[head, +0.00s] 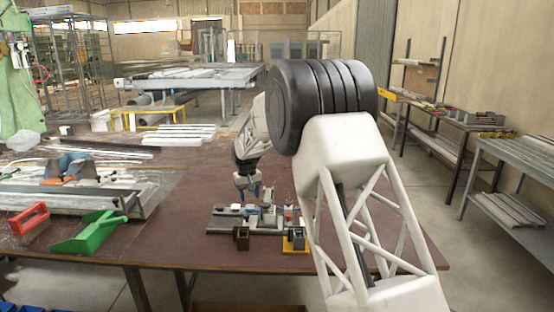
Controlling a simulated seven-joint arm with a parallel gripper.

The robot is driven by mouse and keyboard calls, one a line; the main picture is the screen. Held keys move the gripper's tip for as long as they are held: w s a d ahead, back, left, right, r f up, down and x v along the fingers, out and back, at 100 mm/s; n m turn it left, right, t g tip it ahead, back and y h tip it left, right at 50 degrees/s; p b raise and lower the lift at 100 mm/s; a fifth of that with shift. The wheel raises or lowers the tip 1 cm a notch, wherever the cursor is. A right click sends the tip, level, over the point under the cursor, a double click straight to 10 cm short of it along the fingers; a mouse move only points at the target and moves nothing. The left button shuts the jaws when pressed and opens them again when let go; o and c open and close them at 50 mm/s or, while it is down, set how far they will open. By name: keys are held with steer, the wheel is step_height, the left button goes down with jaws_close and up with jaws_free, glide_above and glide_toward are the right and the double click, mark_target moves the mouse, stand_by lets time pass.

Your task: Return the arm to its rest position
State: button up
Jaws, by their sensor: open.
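My gripper (249,196) points down at the end of my bent arm, close above the profile clamp fixture (232,225) on the brown table. It looks empty, but its fingertips are small here and overlap the fixture in the picture. I cannot tell whether they touch it. The fixture has a grey base with small blocks and clamp parts on it. A dark brown block (241,238) stands at its front, and a grey block on a yellow base (296,240) is at its right front. My white lattice arm link hides the table right of the fixture.
On the brown table (190,240), a green dustpan-like piece (88,236), a red-handled item (30,219) and a metal rail assembly (80,197) lie to the left. White profiles (180,134) lie at the back. The table between the dustpan and fixture is clear. Shelves (520,180) stand right.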

steer(key=s+d+r+m, duration=0.1)
steer(key=s+d+r, duration=0.55)
steer(key=s, duration=0.25)
steer(key=s+d+r+m+t, duration=0.1)
steer(key=s+d+r, duration=0.5)
steer(key=s+d, duration=0.3)
steer(key=s+d+r+m, duration=0.1)
steer(key=s+d+r, duration=0.5)
steer(key=s, duration=0.4)
steer(key=s+d+f, duration=0.1)
steer(key=s+d, duration=0.2)
steer(key=s, duration=0.9)
steer(key=s+d+f+m, duration=0.1)
steer(key=s+d, duration=0.3)
steer(key=s, duration=0.7)
steer(key=s+d+f+m+t, duration=0.1)
steer(key=s+d+f, duration=0.1)
steer(key=s, duration=1)
steer(key=shift+s+d+f, duration=0.2)
steer(key=shift+s+d, duration=0.15)
steer(key=shift+d, duration=0.55)
steer(key=shift+w, duration=0.1)
